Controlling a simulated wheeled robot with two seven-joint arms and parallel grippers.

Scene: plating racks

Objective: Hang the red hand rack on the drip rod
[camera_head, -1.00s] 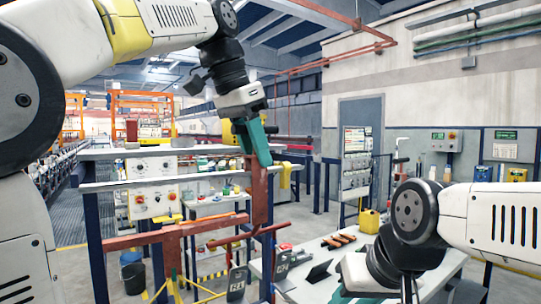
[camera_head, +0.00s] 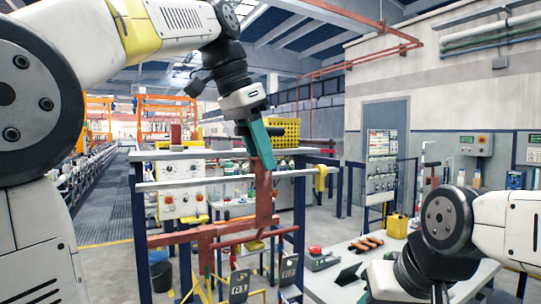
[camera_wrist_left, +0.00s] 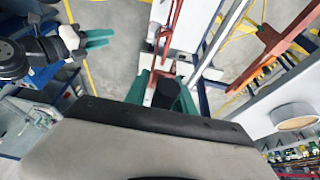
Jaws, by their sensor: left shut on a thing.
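My left gripper (camera_head: 258,147) is shut on the upper end of the red hand rack (camera_head: 264,205). The rack hangs down upright below its teal fingers, with a cross bar low down. In the left wrist view the rack (camera_wrist_left: 164,62) runs away from the fingers (camera_wrist_left: 160,97). A pale horizontal rod, seemingly the drip rod (camera_head: 200,183), spans dark blue posts. The rack's upper part overlaps the rod in the head view; I cannot tell whether they touch. My right gripper (camera_wrist_left: 96,38) is open and empty in the left wrist view.
A yellow piece (camera_head: 320,178) hangs on the rod's right part. A yellow basket (camera_head: 285,131) is behind. A grey table (camera_head: 345,258) with small items is at the right.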

